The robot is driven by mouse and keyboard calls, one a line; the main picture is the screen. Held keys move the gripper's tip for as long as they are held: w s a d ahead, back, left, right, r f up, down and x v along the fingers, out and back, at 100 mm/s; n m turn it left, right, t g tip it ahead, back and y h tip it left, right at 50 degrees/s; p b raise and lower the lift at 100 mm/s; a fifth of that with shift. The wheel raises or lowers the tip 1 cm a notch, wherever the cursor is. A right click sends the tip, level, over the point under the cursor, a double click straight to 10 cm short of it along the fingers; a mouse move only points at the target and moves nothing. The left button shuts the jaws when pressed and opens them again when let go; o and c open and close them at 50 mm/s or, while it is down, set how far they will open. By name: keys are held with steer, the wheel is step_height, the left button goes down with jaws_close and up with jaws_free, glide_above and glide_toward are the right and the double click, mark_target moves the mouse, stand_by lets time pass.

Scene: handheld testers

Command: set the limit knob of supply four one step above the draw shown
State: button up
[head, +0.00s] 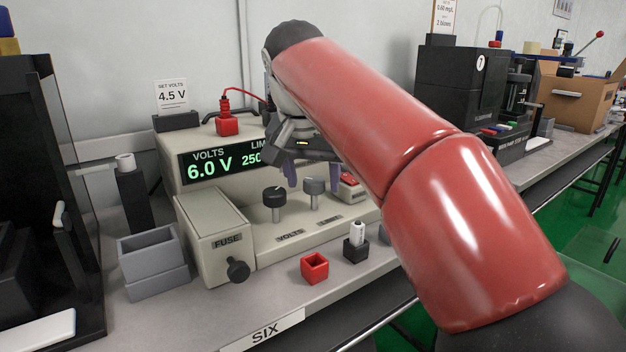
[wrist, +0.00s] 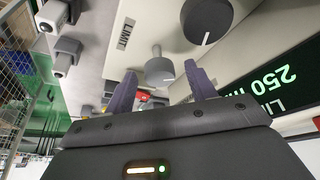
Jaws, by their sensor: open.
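The supply in front of me (head: 290,232) is a beige unit with a bench label reading SIX (head: 264,333); no label reading four is legible. Its display (head: 212,167) reads VOLTS 6.0 V and a limit starting 250, partly hidden by my arm. In the wrist view the display (wrist: 270,85) shows 250 m, upside down. The grey limit knob (head: 314,188) stands right of the dark volts knob (head: 274,196). In the wrist view my open gripper (wrist: 160,68) has a finger on each side of the limit knob (wrist: 159,70), apparently not touching it. The volts knob (wrist: 207,18) is close by.
A sign (head: 171,95) reads SET VOLTS 4.5 V. A red plug (head: 227,124) sits on top of the supply. A fuse box (head: 216,232), a red open cube (head: 314,267) and a black holder with a white piece (head: 356,247) stand near its front. A grey bin (head: 152,262) is at left.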

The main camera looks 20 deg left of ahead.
steer(key=c, duration=1)
steer(key=shift+d+n, duration=0.1)
steer(key=shift+n, duration=0.3)
steer(key=shift+d+r+n+y+p, duration=0.15)
steer(key=shift+n+y+p, duration=0.45)
steer(key=shift+n+p, duration=0.3)
steer(key=n+y+p, duration=0.1)
steer(key=n, duration=0.1)
steer(key=n+g+p, duration=0.1)
steer(key=n+p, duration=0.1)
steer(key=n, duration=0.1)
steer(key=shift+w+d+n+y, duration=0.15)
steer(key=shift+n+y, duration=0.15)
steer(key=shift+y, duration=0.1)
steer(key=n+g+p, duration=0.1)
steer(key=n, duration=0.1)
steer(key=n+g+y+p, duration=0.1)
steer(key=n+p, duration=0.1)
steer(key=n, duration=0.1)
steer(key=shift+w+d, duration=0.1)
steer(key=shift+w, duration=0.1)
steer(key=n+p, duration=0.1)
steer(key=n, duration=0.1)
steer(key=n+g+p, duration=0.1)
steer(key=n, duration=0.1)
steer(key=shift+w+g+y, duration=0.15)
steer(key=shift+g+y, duration=0.15)
steer(key=shift+n, duration=0.4)
